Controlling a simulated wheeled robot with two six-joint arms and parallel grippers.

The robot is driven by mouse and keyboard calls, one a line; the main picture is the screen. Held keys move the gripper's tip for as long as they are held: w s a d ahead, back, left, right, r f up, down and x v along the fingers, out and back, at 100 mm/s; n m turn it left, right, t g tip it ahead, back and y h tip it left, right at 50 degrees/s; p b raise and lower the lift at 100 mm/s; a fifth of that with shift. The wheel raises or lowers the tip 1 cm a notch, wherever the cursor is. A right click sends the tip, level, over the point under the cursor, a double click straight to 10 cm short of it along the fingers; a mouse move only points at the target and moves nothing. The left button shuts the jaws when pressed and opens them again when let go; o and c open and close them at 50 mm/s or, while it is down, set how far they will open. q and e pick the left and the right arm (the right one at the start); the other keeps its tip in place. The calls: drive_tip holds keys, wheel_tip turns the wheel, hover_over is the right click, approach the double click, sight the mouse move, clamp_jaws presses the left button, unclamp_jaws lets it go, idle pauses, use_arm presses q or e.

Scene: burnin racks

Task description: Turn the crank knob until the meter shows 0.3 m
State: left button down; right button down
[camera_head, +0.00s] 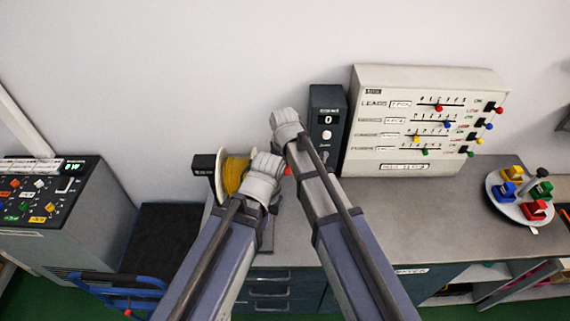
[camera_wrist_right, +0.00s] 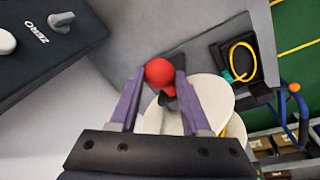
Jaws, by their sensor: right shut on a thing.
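The crank knob is a small red ball (camera_head: 288,171) beside the wire spool in the head view. In the right wrist view the red knob (camera_wrist_right: 159,72) sits between the two purple fingers of my right gripper (camera_wrist_right: 160,78), which is shut on it. The spool has white flanges (camera_wrist_right: 214,98) and yellow wire (camera_head: 234,174). The dark meter box (camera_head: 327,98) stands against the wall, and its display (camera_head: 328,120) reads 0. My left gripper (camera_head: 264,178) is in front of the spool; its fingertips are hidden.
A white panel (camera_head: 350,150) with colored sliders and switches stands right of the meter. A round tray (camera_head: 495,183) with colored blocks is at the far right. A control console (camera_head: 60,235) is on the left. Grey counter (camera_head: 400,195) lies bare between the panel and the front edge.

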drive_tip(key=shift+a, duration=0.15)
drive_tip(key=shift+s+f+b, duration=0.75)
drive_tip(key=shift+s+b, duration=0.05)
drive_tip(key=shift+s, duration=0.3)
drive_tip(key=shift+s+f+b, duration=0.35)
drive_tip(key=shift+f+b, duration=0.25)
drive_tip(key=shift+s+f+b, duration=0.3)
drive_tip(key=shift+f+b, duration=0.3)
wheel_tip(320, 180, down, 3)
drive_tip(key=b, duration=0.2)
drive_tip(key=shift+s+r+b, duration=0.1)
drive_tip(key=shift+r+b, duration=0.05)
drive_tip(key=shift+b, duration=0.2)
